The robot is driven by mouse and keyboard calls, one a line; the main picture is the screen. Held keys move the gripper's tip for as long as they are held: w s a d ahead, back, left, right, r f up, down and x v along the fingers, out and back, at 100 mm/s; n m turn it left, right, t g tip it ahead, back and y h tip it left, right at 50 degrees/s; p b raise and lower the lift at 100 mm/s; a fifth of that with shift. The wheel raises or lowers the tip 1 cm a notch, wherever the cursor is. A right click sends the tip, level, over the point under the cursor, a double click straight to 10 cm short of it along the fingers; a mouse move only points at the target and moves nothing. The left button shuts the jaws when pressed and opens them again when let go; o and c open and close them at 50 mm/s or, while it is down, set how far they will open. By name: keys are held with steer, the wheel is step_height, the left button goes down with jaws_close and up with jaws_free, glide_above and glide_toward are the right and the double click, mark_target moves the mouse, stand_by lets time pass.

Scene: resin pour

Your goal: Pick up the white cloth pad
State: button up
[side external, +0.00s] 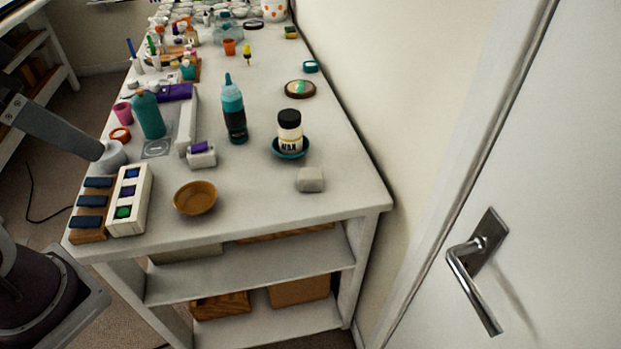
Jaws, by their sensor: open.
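A small off-white, rounded block-like pad (310,180) lies on the white table near its front right corner. It looks like the white cloth pad, but its fabric is too small to make out. Nothing touches it from above. A grey arm link (55,130) reaches in from the left edge toward the table's left side. I cannot make out gripper fingers in this view. The pad is well to the right of that link.
Near the pad stand a wooden bowl (195,197), a labelled jar (290,131) on a teal dish (290,152), and a teal-and-dark bottle (233,110). A white box with coloured inserts (130,199) is at front left. The tabletop around the pad is clear.

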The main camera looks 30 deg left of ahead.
steer(key=w+a+r+t+y, duration=0.2)
steer(key=w+a+r+t, duration=0.15)
steer(key=w, duration=0.45)
steer(key=w+a+r+t+y, duration=0.2)
steer(key=w+a+r, duration=0.2)
steer(key=w, duration=0.5)
steer(key=w+d+r+m+t+h, duration=0.15)
steer(key=w+r+t, duration=0.25)
steer(key=w, duration=0.6)
steer(key=m+g+h, duration=0.8)
steer(key=m+h, duration=0.2)
steer(key=h, duration=0.4)
glide_above(304, 174)
steer(key=s+a, duration=0.3)
steer(key=a, duration=0.2)
step_height(304, 174, down, 14)
steer(key=f, duration=2.2)
steer(key=shift+w+d+f, duration=0.2)
steer(key=shift+w+d, duration=0.05)
steer(key=shift+w, duration=0.05)
steer(key=x, duration=0.6)
steer(key=shift+d+f, duration=0.15)
steer(key=shift+w+d+f, duration=0.15)
steer(key=shift+w+d, duration=0.1)
steer(key=shift+d, duration=0.1)
jaws_close()
